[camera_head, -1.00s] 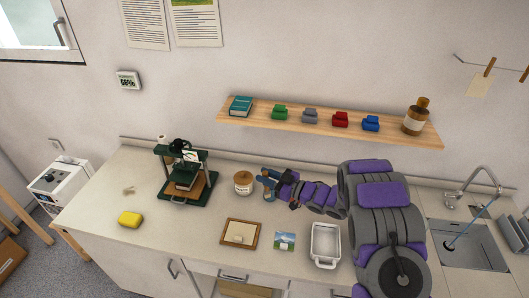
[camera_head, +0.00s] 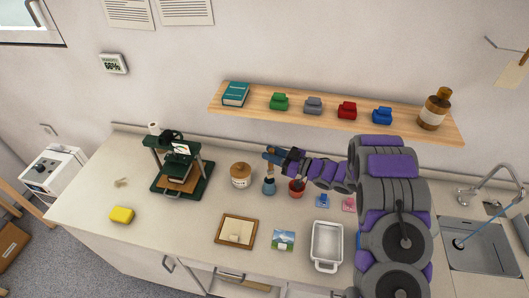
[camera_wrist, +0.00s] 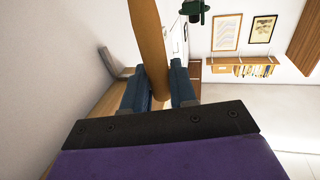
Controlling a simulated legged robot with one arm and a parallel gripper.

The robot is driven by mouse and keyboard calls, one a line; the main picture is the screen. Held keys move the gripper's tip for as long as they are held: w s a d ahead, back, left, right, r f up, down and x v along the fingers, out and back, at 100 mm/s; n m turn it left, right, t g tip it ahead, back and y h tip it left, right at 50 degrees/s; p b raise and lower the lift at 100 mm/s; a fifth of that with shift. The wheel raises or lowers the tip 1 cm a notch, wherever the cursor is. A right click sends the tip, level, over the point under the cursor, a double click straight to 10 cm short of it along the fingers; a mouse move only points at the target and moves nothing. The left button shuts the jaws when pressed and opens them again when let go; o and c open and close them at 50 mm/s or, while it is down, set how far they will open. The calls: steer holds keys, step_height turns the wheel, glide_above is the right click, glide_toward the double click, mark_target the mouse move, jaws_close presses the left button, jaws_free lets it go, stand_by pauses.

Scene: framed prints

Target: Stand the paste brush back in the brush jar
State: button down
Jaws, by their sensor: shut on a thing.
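My gripper (camera_head: 273,155) is above the back of the counter. In the wrist view its two blue fingers (camera_wrist: 160,88) are shut on the wooden handle of the paste brush (camera_wrist: 148,45). In the head view a short brownish part of the brush (camera_head: 269,172) shows below the fingers, roughly upright. A small blue jar (camera_head: 269,188), which looks like the brush jar, stands directly below it. The brush's lower end is at or just above the jar's mouth; I cannot tell whether it is inside.
A lidded tan jar (camera_head: 240,175) stands left of the blue jar, and a red pot (camera_head: 297,187) to its right. A green press (camera_head: 180,170) is further left. A wooden frame (camera_head: 237,232), picture card (camera_head: 283,240) and white tray (camera_head: 327,245) lie in front. A shelf (camera_head: 330,112) hangs above.

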mark_target(271, 169)
steer(key=f+b, duration=0.1)
steer(key=f, duration=0.2)
steer(key=f+b, duration=0.1)
steer(key=f, duration=0.2)
steer(key=shift+s+a+f, duration=0.15)
steer(key=shift+s+f, duration=0.05)
steer(key=shift+f, duration=0.1)
steer(key=shift+s+d+f, duration=0.15)
steer(key=shift+d+f, duration=0.15)
steer(key=shift+d, duration=0.1)
steer(key=shift+a+f, duration=0.25)
steer(key=shift+a, duration=0.45)
steer(key=c, duration=1.2)
jaws_free()
steer(key=shift+w+a, duration=0.3)
steer(key=shift+w, duration=0.15)
steer(key=o, duration=0.3)
steer(key=shift+s+d+r, duration=0.1)
steer(key=shift+d+r, duration=0.15)
steer(key=shift+d, duration=0.15)
steer(key=shift+o, duration=0.4)
steer(key=shift+d+r, duration=0.1)
steer(key=shift+d, duration=0.4)
